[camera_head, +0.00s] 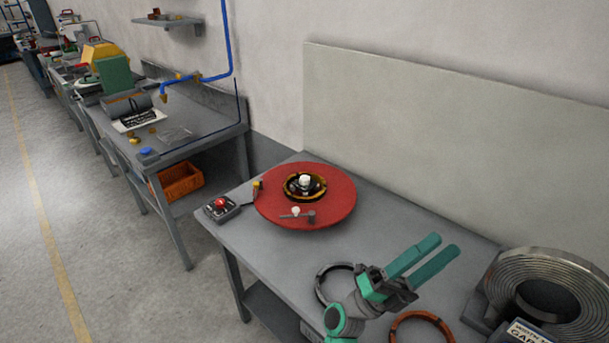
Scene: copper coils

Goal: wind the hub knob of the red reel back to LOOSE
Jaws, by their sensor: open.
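The red reel (335,210) lies flat as a wide disc on the grey table, left of my gripper. Its hub (303,187) is a dark ring with a brass-coloured rim. A pale knob (305,179) stands at the hub's middle; any LOOSE marking is too small to read. A small crank-like piece with a pale end (296,212) lies on the near side of the disc. My gripper (440,253) is open and empty, its two green fingers pointing up and right, well to the right of the reel and apart from it.
A control box with a red button (221,207) sits left of the reel. A dark ring (322,287) and a copper-coloured ring (421,317) lie near my arm. A large metal coil (545,285) stands at the right. A pale panel (450,130) rises behind the table.

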